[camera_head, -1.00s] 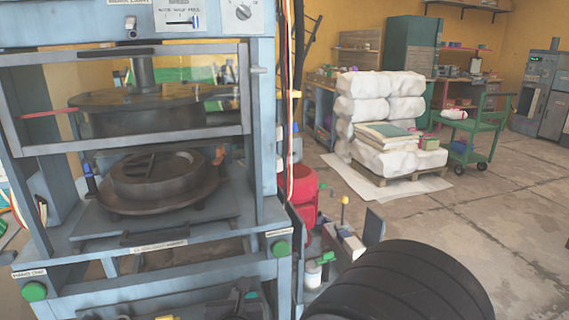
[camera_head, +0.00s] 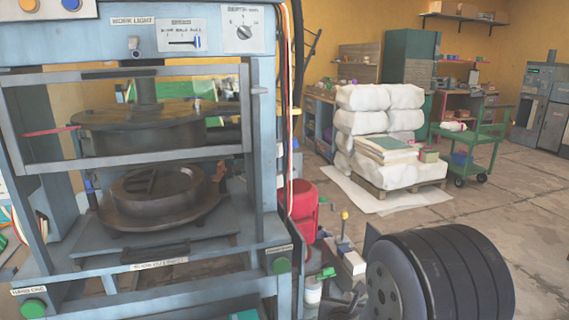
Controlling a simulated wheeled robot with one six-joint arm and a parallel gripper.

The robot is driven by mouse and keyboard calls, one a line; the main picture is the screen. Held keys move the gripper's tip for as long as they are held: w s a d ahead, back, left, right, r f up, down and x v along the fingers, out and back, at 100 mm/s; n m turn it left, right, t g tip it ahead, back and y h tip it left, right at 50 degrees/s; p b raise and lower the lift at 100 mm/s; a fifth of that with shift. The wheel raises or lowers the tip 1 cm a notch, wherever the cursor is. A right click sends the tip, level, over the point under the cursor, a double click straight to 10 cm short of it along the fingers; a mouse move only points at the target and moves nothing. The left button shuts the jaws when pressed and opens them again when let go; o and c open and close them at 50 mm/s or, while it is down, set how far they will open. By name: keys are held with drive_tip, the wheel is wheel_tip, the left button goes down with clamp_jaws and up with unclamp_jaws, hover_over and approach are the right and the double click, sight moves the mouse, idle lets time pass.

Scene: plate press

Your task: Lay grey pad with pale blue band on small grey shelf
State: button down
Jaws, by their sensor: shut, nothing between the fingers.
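I cannot make out the grey pad with the pale blue band in the head view. I cannot pick out the small grey shelf with certainty either. A small grey upright plate (camera_head: 371,239) stands right of the press, low in the view; I cannot tell if it belongs to a shelf. The blue-grey press (camera_head: 262,150) fills the left side, with a dark round platen (camera_head: 160,205) on its bed under a framed guard. My gripper is not in view.
A red drum (camera_head: 304,211) and small bottles and tools crowd the press's right side. Beyond stand a pallet (camera_head: 390,194) of white sacks, a green trolley (camera_head: 472,150) and a green cabinet (camera_head: 410,62). Bare floor (camera_head: 500,215) lies open at the right.

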wheel_tip(320, 180, up, 23)
drive_tip(key=p, duration=2.2)
drive_tip(key=shift+r, duration=0.2)
drive_tip(key=shift+f, duration=0.15)
wheel_tip(320, 180, down, 22)
drive_tip(key=b, duration=2.1)
drive_tip(key=shift+b, duration=0.4)
